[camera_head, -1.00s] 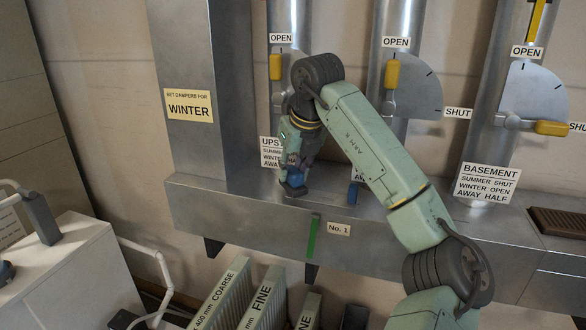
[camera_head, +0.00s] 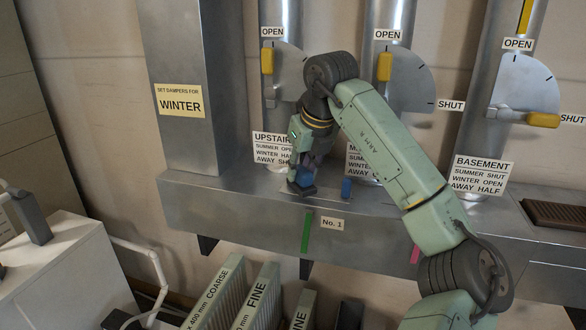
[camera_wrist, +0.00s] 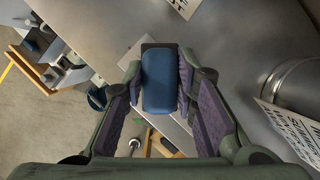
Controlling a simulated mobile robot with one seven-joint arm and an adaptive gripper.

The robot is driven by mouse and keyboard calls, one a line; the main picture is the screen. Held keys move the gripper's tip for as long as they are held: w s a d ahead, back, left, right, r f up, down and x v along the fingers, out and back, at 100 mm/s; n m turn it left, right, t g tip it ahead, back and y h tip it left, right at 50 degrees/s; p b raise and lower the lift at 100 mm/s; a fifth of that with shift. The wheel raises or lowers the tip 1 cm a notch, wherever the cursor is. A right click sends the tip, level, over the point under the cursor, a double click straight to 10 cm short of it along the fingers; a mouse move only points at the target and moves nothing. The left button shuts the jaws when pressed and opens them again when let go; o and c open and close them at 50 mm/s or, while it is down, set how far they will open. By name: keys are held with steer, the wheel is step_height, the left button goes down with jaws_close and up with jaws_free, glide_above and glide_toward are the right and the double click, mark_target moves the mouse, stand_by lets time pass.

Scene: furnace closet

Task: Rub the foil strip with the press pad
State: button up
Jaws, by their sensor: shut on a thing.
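The press pad (camera_wrist: 160,82) is a blue block held between the purple-lined fingers of my gripper (camera_wrist: 160,95) in the wrist view. In the head view my gripper (camera_head: 303,180) points down over the left part of the metal duct top, and the pad's dark lower end (camera_head: 301,188) is close to that top; I cannot tell whether it touches. No foil strip can be told apart for certain. A green strip (camera_head: 307,232) is on the duct's front face, left of the "No. 1" label (camera_head: 332,223). A pink strip (camera_head: 415,253) is farther right, partly beside my arm.
Round pipes with yellow damper handles (camera_head: 384,67) rise behind. A brown grille (camera_head: 555,215) lies at right. Filters marked COARSE and FINE (camera_head: 258,296) stand below; a white cabinet (camera_head: 75,275) is at left.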

steer(key=shift+s+d+f, duration=0.1)
steer(key=shift+s+d, duration=0.2)
steer(key=shift+d, duration=0.55)
steer(key=shift+s+d+f, duration=0.1)
steer(key=shift+s+d, duration=0.2)
steer(key=shift+d, duration=0.55)
steer(key=shift+s+d+r, duration=0.1)
steer(key=shift+s+d, duration=0.15)
steer(key=shift+d, duration=0.55)
steer(key=shift+s+d, duration=0.25)
steer(key=shift+d, duration=0.5)
steer(key=shift+d+b, duration=0.15)
steer(key=shift+b, duration=0.2)
steer(key=shift+c, duration=0.4)
steer(key=shift+w+a+r+p, duration=0.1)
steer(key=shift+w+a+p, duration=0.3)
steer(key=shift+a, duration=1.3)
steer(key=shift+w+a+r+p, duration=0.15)
steer(key=shift+w+a, duration=0.55)
steer(key=shift+a, duration=1.05)
steer(key=shift+w+a+f+p, duration=0.1)
steer(key=shift+w+a+p, duration=0.3)
steer(key=shift+a, duration=1.3)
jaws_close()
steer(key=shift+w, duration=0.15)
steer(key=shift+r, duration=0.15)
step_height(320, 180, up, 6)
steer(key=p, duration=0.4)
steer(key=shift+d, duration=0.1)
